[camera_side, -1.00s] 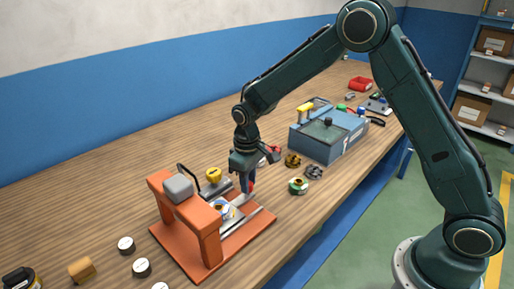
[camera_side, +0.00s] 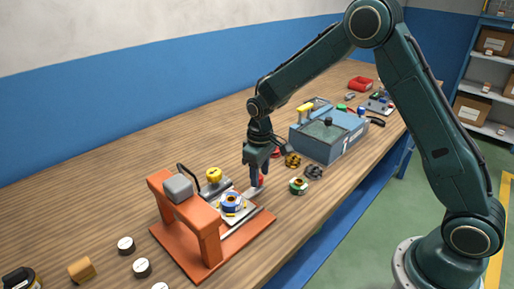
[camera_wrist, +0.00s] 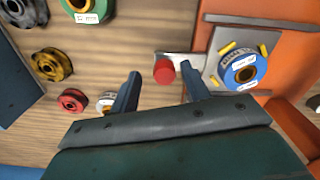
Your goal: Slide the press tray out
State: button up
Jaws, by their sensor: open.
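The orange press (camera_side: 205,228) stands on the wooden bench. Its grey metal tray (camera_side: 238,212) extends from under the press head toward my gripper, with a blue-and-white spool (camera_side: 231,202) on it. The wrist view shows the tray (camera_wrist: 216,68), the spool (camera_wrist: 240,70) and small yellow pegs beside it. A red knob (camera_wrist: 164,71) sits on the tray's arm. My gripper (camera_side: 256,182) is low over this end of the tray. In the wrist view, my gripper (camera_wrist: 160,72) is open, with the knob between its spread fingers.
A green-rimmed spool (camera_side: 298,186) and dark and gold spools (camera_side: 293,160) lie on the bench to the right. A blue-grey box (camera_side: 330,135) stands behind them. A yellow knob (camera_side: 213,175) is by the press's far side. Several small white-topped discs lie at the front left.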

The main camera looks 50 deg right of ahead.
notch_tip(320, 180, up, 14)
dwell(0.8)
jog(key=s+r+t, duration=0.2)
jog(key=s+r, duration=0.5)
jog(key=s, duration=0.1)
jog(key=s+m+t, duration=0.1)
jog(key=s, duration=0.9)
jog(key=s+d+r+m+t, duration=0.1)
jog(key=s+m+t, duration=0.1)
jog(key=s, duration=0.9)
jog(key=shift+s+d+r+t, duration=0.2)
jog(key=shift+r+t, duration=0.05)
jog(key=shift+t, duration=0.05)
dwell(0.7)
